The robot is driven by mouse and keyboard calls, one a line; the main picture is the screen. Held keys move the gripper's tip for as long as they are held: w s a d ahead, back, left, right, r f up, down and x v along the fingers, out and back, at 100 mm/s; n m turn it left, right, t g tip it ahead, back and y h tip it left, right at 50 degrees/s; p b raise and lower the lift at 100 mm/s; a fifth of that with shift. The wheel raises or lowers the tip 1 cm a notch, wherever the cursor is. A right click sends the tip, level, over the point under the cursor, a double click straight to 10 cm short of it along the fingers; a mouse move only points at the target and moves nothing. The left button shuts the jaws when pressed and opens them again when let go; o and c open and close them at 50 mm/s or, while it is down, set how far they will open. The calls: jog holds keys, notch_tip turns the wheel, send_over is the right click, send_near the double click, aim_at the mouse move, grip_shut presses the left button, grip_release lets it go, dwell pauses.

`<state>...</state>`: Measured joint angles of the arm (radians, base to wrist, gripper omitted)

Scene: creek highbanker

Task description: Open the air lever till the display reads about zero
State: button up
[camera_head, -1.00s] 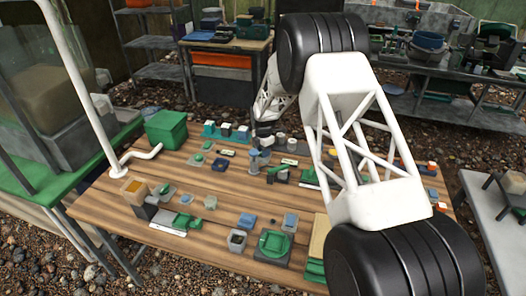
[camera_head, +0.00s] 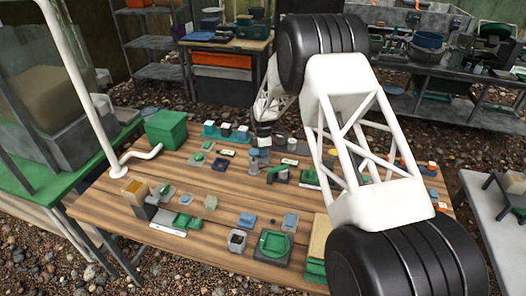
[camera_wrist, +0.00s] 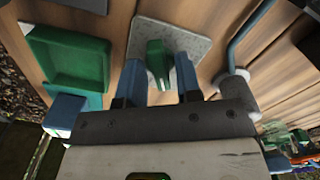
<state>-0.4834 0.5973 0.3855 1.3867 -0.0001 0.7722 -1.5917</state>
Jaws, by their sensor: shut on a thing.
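In the wrist view, a green lever (camera_wrist: 157,55) stands on a light grey plate (camera_wrist: 196,45) fixed to the wooden table. My gripper (camera_wrist: 158,72) has its two blue-grey fingers on either side of this lever and is shut on it. I take it to be the air lever, but no label is readable. In the head view, my gripper is small and dark above the table's back part, and I cannot make out the lever there. A small dark panel with a pale window (camera_head: 228,153) lies on the table. It may be the display; its reading is too small to tell.
In the wrist view, a green tray (camera_wrist: 72,55) is left of the lever and a grey post with a blue bent rod (camera_wrist: 238,50) is right. In the head view, several small fixtures cover the wooden table (camera_head: 190,255); a green box (camera_head: 166,129) stands back left.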

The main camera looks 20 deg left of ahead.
jog(key=shift+a, duration=0.1)
jog(key=m, duration=0.5)
jog(key=shift+m, duration=0.4)
jog(key=o, duration=0.4)
jog(key=shift+o, duration=0.2)
jog(key=shift+r, duration=0.1)
jog(key=shift+r, duration=3.4)
jog(key=shift+r, duration=0.1)
